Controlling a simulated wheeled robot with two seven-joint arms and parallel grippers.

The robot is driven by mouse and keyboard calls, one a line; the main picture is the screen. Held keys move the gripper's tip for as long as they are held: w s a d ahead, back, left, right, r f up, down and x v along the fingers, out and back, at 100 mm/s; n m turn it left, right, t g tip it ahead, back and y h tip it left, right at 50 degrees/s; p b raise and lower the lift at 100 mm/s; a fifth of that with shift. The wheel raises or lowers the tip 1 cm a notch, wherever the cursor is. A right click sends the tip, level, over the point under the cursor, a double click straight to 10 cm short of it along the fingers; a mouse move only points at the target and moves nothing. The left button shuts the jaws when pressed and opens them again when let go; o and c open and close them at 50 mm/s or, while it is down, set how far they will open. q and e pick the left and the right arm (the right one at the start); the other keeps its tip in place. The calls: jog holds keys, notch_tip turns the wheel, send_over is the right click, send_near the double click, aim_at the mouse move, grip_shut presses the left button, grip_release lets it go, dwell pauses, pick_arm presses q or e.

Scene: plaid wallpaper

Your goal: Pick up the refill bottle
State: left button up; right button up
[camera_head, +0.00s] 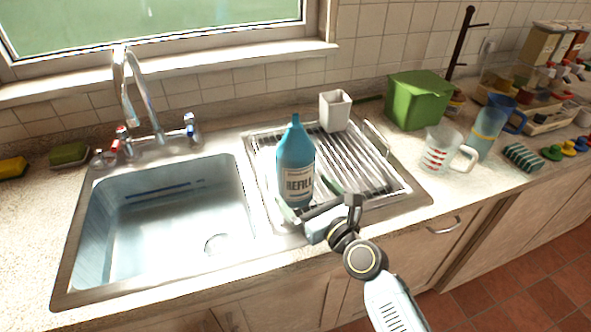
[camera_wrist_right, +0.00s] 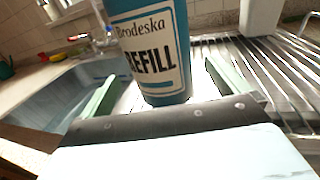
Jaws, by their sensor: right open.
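The refill bottle (camera_head: 296,160) is blue with a white label reading REFILL. It stands upright on the metal drying rack (camera_head: 365,172) to the right of the sink. My right gripper (camera_head: 308,198) is at the front of the bottle's lower part, with its arm coming in from the lower right. In the right wrist view the bottle (camera_wrist_right: 158,50) stands ahead, between the two green fingers (camera_wrist_right: 165,88). The fingers are apart, and a gap shows between each finger and the bottle. The bottle's top is cut off in that view. My left gripper is not seen.
The steel sink (camera_head: 75,265) with its tap (camera_head: 150,105) lies to the left. A white cup (camera_head: 334,110) stands on the rack behind the bottle. A green box (camera_head: 417,99), measuring jug (camera_head: 446,150) and blue-topped pitcher (camera_head: 490,128) stand to the right.

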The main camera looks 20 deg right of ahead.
jog(key=x, duration=0.5)
jog(key=shift+f, duration=0.2)
jog(key=shift+r, duration=0.1)
jog(key=c, duration=1.3)
